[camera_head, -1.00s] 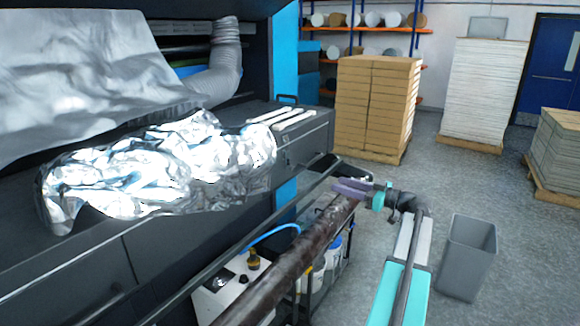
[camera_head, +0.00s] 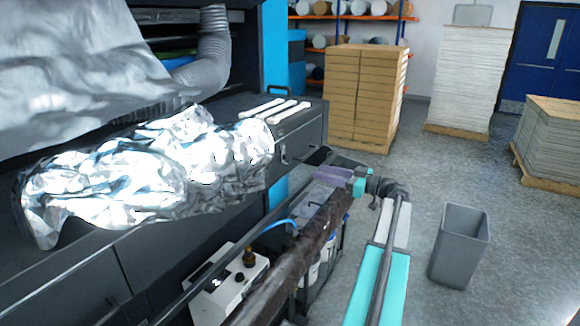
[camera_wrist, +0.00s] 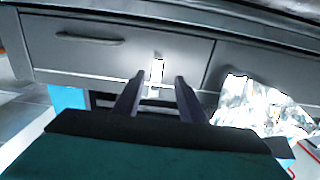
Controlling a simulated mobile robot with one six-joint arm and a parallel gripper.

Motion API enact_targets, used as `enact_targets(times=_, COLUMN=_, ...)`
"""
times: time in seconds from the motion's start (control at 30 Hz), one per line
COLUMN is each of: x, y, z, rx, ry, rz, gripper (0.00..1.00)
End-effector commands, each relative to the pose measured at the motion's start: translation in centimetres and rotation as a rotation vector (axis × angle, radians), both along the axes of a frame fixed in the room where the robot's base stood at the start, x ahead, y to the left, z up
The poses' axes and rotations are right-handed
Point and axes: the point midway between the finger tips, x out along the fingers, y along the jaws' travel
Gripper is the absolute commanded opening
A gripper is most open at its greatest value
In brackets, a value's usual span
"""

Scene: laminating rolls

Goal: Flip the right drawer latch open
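A small pale latch (camera_wrist: 157,70) shows in the wrist view on the grey drawer front (camera_wrist: 190,50), near the seam between two panels. A dark bar handle (camera_wrist: 90,38) is left of it. My gripper (camera_wrist: 157,78) is open, its two dark fingers apart with the latch showing between them. Nothing is held. I cannot tell whether the fingers touch the latch. In the head view my gripper (camera_head: 322,172) is just right of the end drawer front (camera_head: 305,135), its fingers pointing toward the machine. The latch is too small to make out clearly there.
Crumpled silver foil (camera_head: 150,175) lies on the machine top and hangs over its front; it also shows in the wrist view (camera_wrist: 260,105). A grey bin (camera_head: 460,245) stands right.

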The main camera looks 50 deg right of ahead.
Motion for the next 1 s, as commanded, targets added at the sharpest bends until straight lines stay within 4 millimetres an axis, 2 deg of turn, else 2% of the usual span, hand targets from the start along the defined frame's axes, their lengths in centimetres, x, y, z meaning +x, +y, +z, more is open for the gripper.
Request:
enact_targets(times=0.27, x=1.9, y=0.2, z=0.2, rx=0.0, ry=0.0, rz=-0.004, gripper=0.38)
enact_targets(times=1.0, x=11.6, y=2.5, z=0.2, rx=0.001, ry=0.0, rz=-0.007, gripper=0.38)
